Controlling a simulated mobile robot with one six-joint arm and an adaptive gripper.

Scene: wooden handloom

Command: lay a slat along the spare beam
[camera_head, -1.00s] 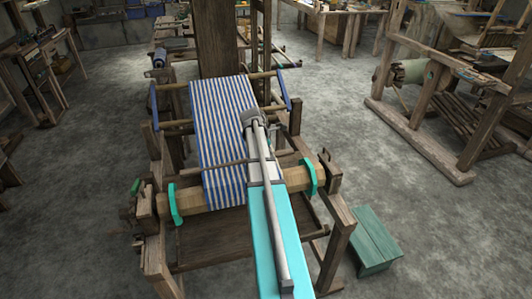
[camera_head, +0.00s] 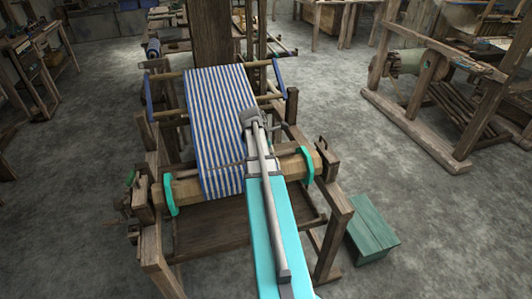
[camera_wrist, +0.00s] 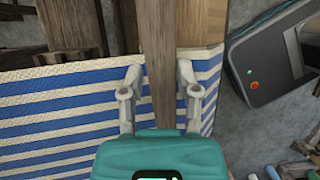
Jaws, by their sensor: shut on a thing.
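The slat (camera_wrist: 160,40) is a narrow brown wooden strip, upright in the wrist view between the two fingers of my gripper (camera_wrist: 160,82). The gripper is shut on it. In the head view the slat (camera_head: 187,173) lies crosswise over the striped cloth, close along the upper side of the spare beam; my arm hides its middle. I cannot tell whether it touches the beam. The spare beam (camera_head: 188,194) is pale wood, partly covered by blue-and-white cloth (camera_head: 212,115). Teal brackets (camera_head: 170,195) (camera_head: 307,164) stand near its two ends. The fingers are hidden in the head view.
The wooden loom frame (camera_head: 335,200) surrounds the beam. A green stool (camera_head: 372,235) stands on the floor to the right. Another wooden loom (camera_head: 425,105) stands further right, with clear floor between. A dark device (camera_wrist: 270,55) with a green light shows in the wrist view.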

